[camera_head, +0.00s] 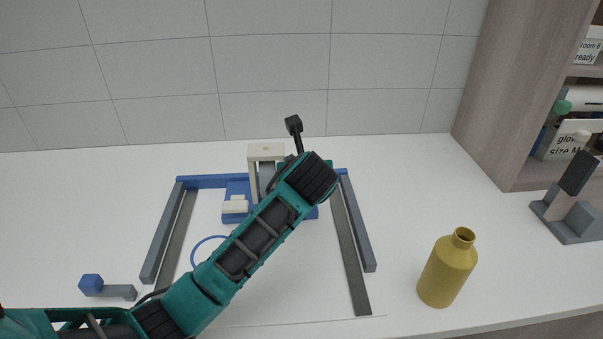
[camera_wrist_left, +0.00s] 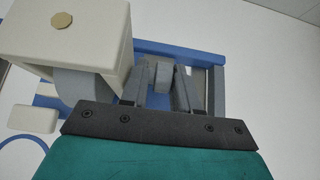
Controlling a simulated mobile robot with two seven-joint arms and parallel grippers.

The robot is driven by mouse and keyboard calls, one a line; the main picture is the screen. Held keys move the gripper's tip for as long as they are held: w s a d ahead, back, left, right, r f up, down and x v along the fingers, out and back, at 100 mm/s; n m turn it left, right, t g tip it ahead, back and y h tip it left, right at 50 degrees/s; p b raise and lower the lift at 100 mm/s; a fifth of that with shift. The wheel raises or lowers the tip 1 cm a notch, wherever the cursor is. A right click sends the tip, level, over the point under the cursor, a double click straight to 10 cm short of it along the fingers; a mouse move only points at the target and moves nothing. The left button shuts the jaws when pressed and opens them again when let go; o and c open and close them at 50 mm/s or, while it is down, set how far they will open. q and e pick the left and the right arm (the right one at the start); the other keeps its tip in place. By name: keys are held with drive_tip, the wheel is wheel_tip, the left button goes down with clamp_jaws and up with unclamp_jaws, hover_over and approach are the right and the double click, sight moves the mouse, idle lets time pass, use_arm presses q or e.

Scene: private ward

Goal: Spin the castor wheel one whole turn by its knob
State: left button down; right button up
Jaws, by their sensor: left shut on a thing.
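The castor shows its cream fork (camera_head: 265,151) at the back middle of the counter. Its grey wheel (camera_wrist_left: 85,85) shows under the cream fork in the left wrist view and is partly covered by my gripper. My left gripper (camera_wrist_left: 160,72) is shut on a small grey knob (camera_wrist_left: 159,80) beside the wheel, with one finger on each side. In the head view my left wrist hides the fingers and the knob. My right gripper is in neither view.
A blue and grey frame (camera_head: 357,225) surrounds the castor's blue base (camera_head: 238,188). A yellow bottle (camera_head: 447,270) stands at right. A blue block (camera_head: 90,283) on a grey bar lies front left. A shelf unit (camera_head: 520,90) and grey stand (camera_head: 577,222) are at far right.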

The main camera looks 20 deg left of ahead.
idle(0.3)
use_arm(q)
drive_tip(key=c, duration=0.9)
unclamp_jaws()
drive_tip(key=v, duration=1.3)
